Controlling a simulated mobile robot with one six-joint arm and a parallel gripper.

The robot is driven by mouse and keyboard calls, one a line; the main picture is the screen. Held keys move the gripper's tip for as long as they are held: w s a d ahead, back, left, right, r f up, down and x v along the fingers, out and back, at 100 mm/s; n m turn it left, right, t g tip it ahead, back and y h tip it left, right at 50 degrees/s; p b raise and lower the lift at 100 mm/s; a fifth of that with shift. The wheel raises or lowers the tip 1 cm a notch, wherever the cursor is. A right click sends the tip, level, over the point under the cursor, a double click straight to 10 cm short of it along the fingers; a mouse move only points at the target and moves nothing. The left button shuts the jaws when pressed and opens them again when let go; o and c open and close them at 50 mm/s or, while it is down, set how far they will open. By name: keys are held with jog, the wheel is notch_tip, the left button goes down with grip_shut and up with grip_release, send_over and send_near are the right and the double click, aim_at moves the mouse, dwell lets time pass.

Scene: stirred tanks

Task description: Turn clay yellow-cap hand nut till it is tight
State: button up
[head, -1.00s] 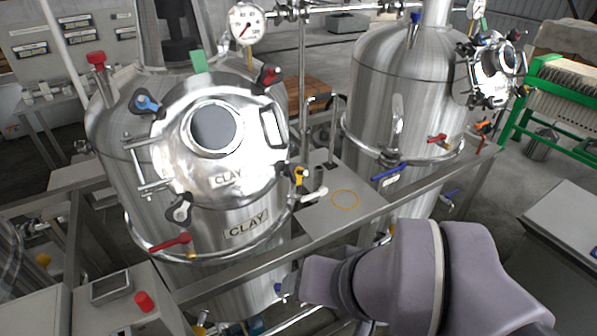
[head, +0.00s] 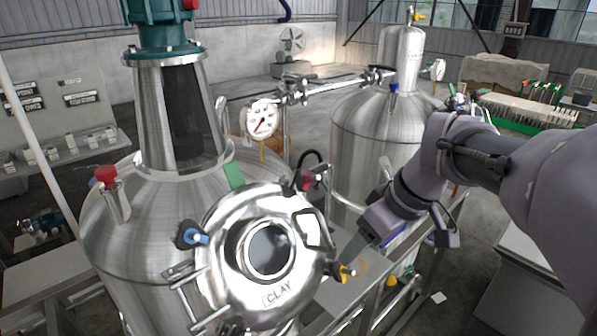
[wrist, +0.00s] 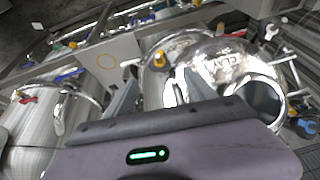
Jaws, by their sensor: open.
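The clay tank's round steel manway lid (head: 225,225) carries a CLAY label and faces me. The yellow-cap hand nut (head: 346,272) sits at the lid's lower right edge. In the wrist view the yellow cap (wrist: 159,59) shows just beyond and between my two grey fingers. My gripper (head: 352,254) is open, reaching down from the upper right, with its tips close to the nut. The wrist view also shows my gripper (wrist: 160,85) with nothing between its fingers. I cannot tell whether a finger touches the nut.
A blue-cap nut (head: 193,236) and a red-cap nut (head: 309,181) sit elsewhere on the lid rim. A pressure gauge (head: 262,118) stands behind the lid. A second steel tank (head: 365,135) stands behind my arm.

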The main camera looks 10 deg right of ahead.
aim_at(342, 267)
jog(key=x, duration=0.7)
jog(key=shift+f+b, duration=0.3)
jog(key=shift+f, duration=0.05)
jog(key=shift+w+a+f, duration=0.3)
jog(key=shift+a+f, duration=0.05)
jog(key=shift+f, duration=0.15)
jog(key=shift+s+d, duration=0.1)
jog(key=shift+c, duration=0.4)
jog(key=c, duration=1.3)
